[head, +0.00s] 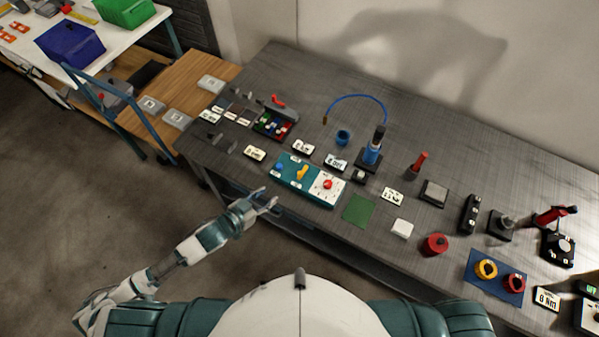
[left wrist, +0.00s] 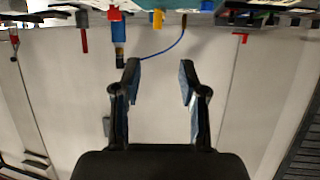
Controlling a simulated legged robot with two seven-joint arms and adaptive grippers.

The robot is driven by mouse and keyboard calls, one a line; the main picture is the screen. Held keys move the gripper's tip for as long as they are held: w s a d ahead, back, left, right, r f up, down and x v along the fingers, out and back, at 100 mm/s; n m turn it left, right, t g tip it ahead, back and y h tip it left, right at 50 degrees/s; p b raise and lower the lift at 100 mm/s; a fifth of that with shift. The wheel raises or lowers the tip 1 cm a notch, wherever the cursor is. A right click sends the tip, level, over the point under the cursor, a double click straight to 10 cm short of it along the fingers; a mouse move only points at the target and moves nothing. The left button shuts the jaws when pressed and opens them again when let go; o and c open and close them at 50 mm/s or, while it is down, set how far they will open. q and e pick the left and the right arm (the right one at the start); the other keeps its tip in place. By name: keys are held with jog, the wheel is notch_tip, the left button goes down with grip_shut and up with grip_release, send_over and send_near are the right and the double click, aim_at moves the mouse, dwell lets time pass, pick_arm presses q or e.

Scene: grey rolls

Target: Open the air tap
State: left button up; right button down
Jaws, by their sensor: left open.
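A teal panel (head: 291,185) lies near the front edge of the grey table. It carries a blue knob (head: 280,168), a yellow lever (head: 302,172) and a red knob (head: 327,184) on a white dial plate. None is clearly labelled as the air tap. My left gripper (head: 269,198) is open and empty, in front of the table edge, apart from the panel. In the left wrist view, which is upside down, the open fingers (left wrist: 159,68) show with the yellow lever (left wrist: 158,18) beyond them. My right gripper is not in view.
A green mat (head: 358,210) and a white block (head: 402,228) lie right of the panel. A wooden table (head: 200,80) adjoins at left.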

aim_at(300, 173)
pick_arm(q)
jog(key=x, duration=1.7)
jog(key=shift+d+r, duration=0.2)
jog(key=shift+d, duration=0.1)
grip_shut()
